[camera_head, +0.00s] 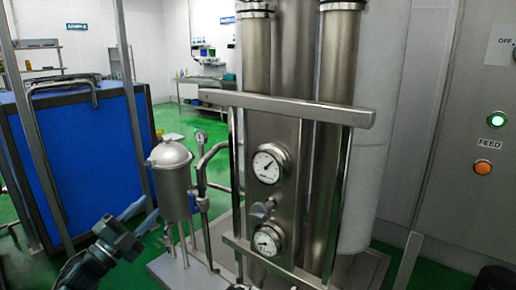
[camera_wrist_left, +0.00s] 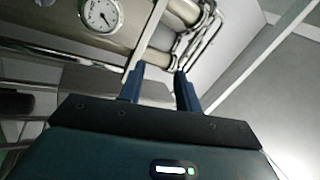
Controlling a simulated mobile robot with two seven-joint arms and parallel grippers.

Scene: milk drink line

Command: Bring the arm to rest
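My left gripper (camera_head: 146,211) is low at the left of the head view, in front of the small steel tank (camera_head: 172,180). Its two blue-grey fingers stand apart. In the left wrist view the same gripper (camera_wrist_left: 159,76) has a clear gap between its fingers, with nothing held. A pressure gauge (camera_wrist_left: 101,14) and steel pipes show beyond the fingers there. My right gripper does not show in either view.
A steel column unit with gauges (camera_head: 268,165) and a bar frame (camera_head: 290,108) fills the middle. A blue panel (camera_head: 85,150) stands at left. A grey cabinet (camera_head: 470,200) with a lit green button (camera_head: 496,119) is at right. Green floor (camera_head: 175,122) shows between them.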

